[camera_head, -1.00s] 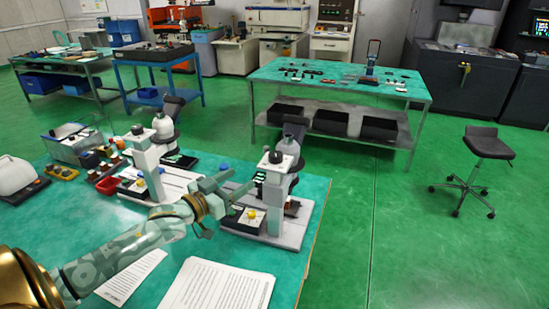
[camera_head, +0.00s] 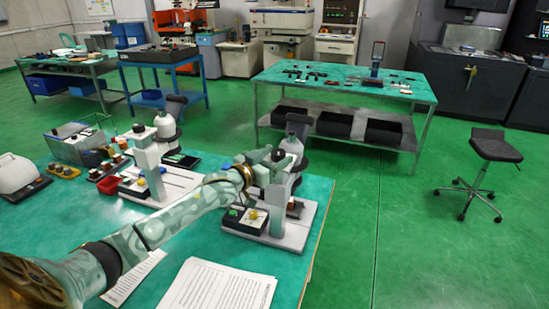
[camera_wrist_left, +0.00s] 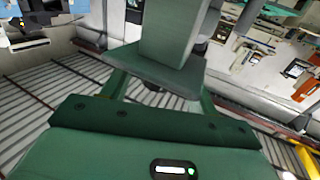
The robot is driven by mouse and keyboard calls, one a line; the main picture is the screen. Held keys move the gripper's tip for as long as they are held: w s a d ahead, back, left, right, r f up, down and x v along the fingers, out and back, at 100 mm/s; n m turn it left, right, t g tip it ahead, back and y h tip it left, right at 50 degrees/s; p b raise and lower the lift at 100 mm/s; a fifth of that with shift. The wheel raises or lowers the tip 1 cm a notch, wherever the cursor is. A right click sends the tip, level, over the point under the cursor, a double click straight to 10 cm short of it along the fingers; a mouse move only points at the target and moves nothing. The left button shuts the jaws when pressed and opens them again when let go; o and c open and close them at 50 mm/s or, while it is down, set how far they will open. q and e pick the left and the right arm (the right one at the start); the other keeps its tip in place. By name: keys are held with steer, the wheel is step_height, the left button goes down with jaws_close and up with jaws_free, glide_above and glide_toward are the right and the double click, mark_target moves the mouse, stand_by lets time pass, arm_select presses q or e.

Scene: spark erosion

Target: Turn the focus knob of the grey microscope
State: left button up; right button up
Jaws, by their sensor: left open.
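Two pale grey microscopes stand on the green bench in the head view. The nearer one (camera_head: 293,232) is at the bench's right edge, and the other (camera_head: 147,158) is to its left. My left gripper (camera_head: 264,162) is at the upper part of the nearer microscope, overlapping its column. In the left wrist view the open fingers (camera_wrist_left: 160,88) lie on either side of a grey-green upright block (camera_wrist_left: 172,45). Contact is unclear. My right gripper is out of view.
Printed sheets (camera_head: 215,288) lie at the bench front. A dark box with green and yellow buttons (camera_head: 245,217) sits at the nearer microscope's base. A red tray (camera_head: 110,184) and a white rounded object (camera_head: 15,175) are further left.

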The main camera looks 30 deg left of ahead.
arm_select(q)
steer(key=c, duration=1)
steer(key=shift+w+a+m+g+h+b, duration=0.15)
steer(key=shift+m+g+h+b, duration=0.2)
steer(key=shift+m+h+b, duration=0.75)
steer(key=shift+a+m+g+h+b, duration=0.1)
steer(key=shift+m+g+h+b, duration=0.4)
steer(key=shift+h, duration=1)
steer(key=shift+a+r+m+h, duration=0.1)
steer(key=shift+m+h, duration=0.3)
steer(key=shift+m+g+h, duration=0.5)
steer(key=shift+g+h, duration=0.05)
steer(key=shift+h, duration=0.05)
steer(key=o, duration=1)
